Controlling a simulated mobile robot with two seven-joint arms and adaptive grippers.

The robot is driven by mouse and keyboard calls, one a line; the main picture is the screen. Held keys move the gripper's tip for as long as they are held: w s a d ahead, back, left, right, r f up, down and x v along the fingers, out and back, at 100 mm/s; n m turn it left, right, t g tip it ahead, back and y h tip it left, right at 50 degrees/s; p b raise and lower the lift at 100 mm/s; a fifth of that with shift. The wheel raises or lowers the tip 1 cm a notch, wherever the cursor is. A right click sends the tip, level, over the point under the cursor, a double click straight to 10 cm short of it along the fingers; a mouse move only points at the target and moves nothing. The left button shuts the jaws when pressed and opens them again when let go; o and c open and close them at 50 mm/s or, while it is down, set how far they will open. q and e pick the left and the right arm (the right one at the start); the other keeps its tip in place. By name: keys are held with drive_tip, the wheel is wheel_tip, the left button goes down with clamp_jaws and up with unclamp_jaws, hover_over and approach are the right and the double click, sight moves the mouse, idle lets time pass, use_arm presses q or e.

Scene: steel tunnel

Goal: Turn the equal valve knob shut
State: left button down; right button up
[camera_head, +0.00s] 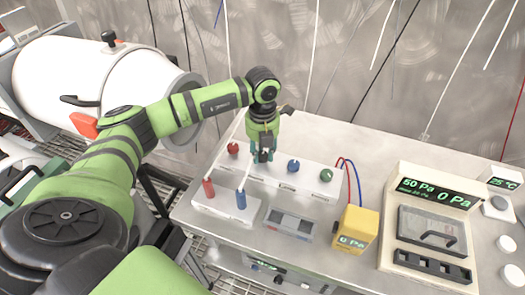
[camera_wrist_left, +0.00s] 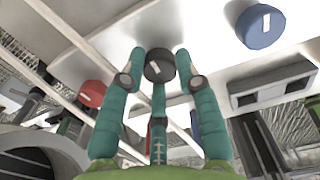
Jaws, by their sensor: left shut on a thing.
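A white valve block (camera_head: 312,190) on the steel bench carries a row of knobs: red (camera_head: 233,148), black, blue (camera_head: 293,166) and green (camera_head: 326,175). The black knob (camera_wrist_left: 160,65), which I take for the equal valve knob, sits between the red and blue ones. My left gripper (camera_head: 263,155) comes down on it from above. In the left wrist view, its three teal fingers (camera_wrist_left: 160,75) are closed around the black knob, whose white mark shows. In the head view the fingers mostly hide this knob. Its label cannot be read. My right gripper is out of view.
A red plug (camera_head: 208,187) and a blue plug (camera_head: 241,199) stand in front of the block. A yellow gauge (camera_head: 356,230) reading 0 Pa has red and blue hoses. A pressure console (camera_head: 432,230) stands right. A white cylinder (camera_head: 95,80) is at the left.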

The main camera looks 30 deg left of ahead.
sight(262, 155)
use_arm(q)
drive_tip(key=c, duration=0.9)
unclamp_jaws()
drive_tip(key=shift+r, duration=0.1)
wheel_tip(262, 155, up, 12)
drive_tip(key=shift+f, duration=0.1)
